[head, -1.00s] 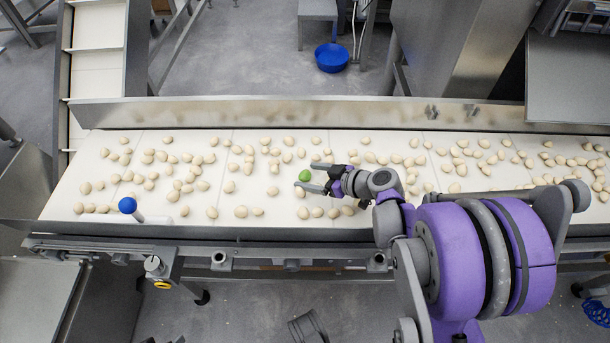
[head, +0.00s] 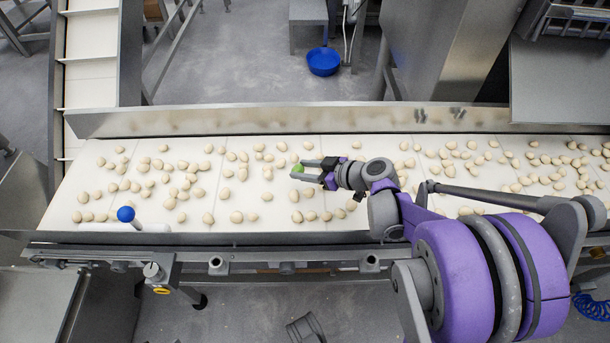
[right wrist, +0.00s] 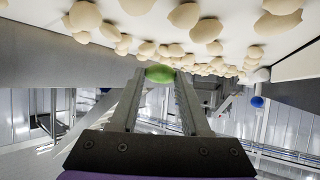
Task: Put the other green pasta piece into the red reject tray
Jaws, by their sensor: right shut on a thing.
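The green pasta piece (head: 297,168) is between the fingertips of my right gripper (head: 306,170), over the middle of the white conveyor belt (head: 330,222). In the right wrist view the green piece (right wrist: 160,73) sits at the tips of the two fingers of my right gripper (right wrist: 160,82), which are shut on it. I cannot tell from the head view how high above the belt it is held. The red reject tray does not show in either view. My left gripper is not in view.
Many pale pasta pieces (head: 237,216) lie scattered along the belt. A blue ball-topped stick (head: 126,214) stands at the belt's near left. A metal side wall (head: 280,120) runs along the far edge. A blue bowl (head: 324,61) is on the floor behind.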

